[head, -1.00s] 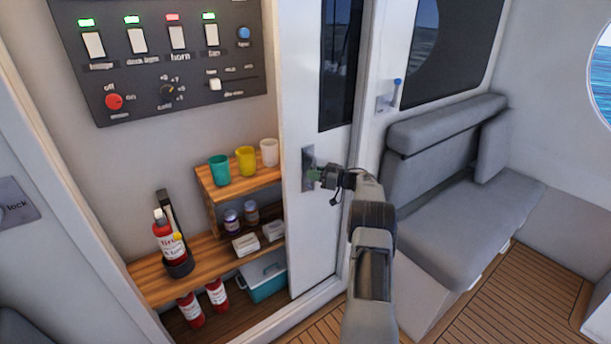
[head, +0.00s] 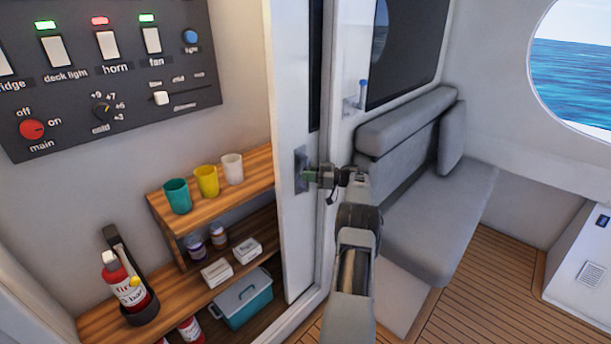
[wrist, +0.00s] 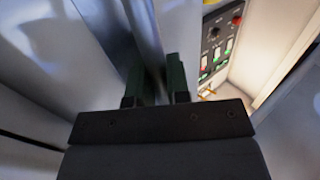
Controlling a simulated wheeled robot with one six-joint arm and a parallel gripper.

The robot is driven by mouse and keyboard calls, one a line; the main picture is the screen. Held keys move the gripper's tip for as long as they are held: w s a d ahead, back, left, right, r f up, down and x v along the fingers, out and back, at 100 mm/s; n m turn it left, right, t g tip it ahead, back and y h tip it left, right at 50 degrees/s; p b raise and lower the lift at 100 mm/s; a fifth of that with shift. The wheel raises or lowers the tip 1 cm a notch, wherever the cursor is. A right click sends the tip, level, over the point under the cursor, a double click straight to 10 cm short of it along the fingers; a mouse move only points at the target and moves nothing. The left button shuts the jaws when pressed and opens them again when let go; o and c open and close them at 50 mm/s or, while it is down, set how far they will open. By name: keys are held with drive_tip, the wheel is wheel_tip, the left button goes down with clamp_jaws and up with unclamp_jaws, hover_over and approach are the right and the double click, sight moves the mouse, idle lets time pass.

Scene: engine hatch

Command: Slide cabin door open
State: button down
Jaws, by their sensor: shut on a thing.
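The white sliding cabin door (head: 290,235) stands upright at the middle of the head view, with a dark window strip (head: 316,65) at its upper part. A metal handle plate (head: 301,170) is on its face. My gripper (head: 312,175) is at this plate, shut on the door handle; the handle itself is mostly hidden by the jaws. In the wrist view the dark fingers of my gripper (wrist: 157,82) reach toward the pale door surface. To the left of the door, the opening shows the shelves inside.
A wooden shelf (head: 225,195) holds cups, with jars, boxes, a fire extinguisher (head: 125,285) and a teal cooler (head: 240,298) below. A switch panel (head: 110,70) is on the wall. A grey bench (head: 430,215) is at right, with clear wooden floor (head: 470,275) beside it.

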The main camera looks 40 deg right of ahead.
drive_tip(key=c, duration=1.1)
unclamp_jaws()
drive_tip(key=shift+d, duration=0.1)
drive_tip(key=b+v, duration=0.1)
drive_tip(key=v, duration=1.2)
drive_tip(key=shift+s+d+b, duration=0.25)
drive_tip(key=shift+b, duration=0.15)
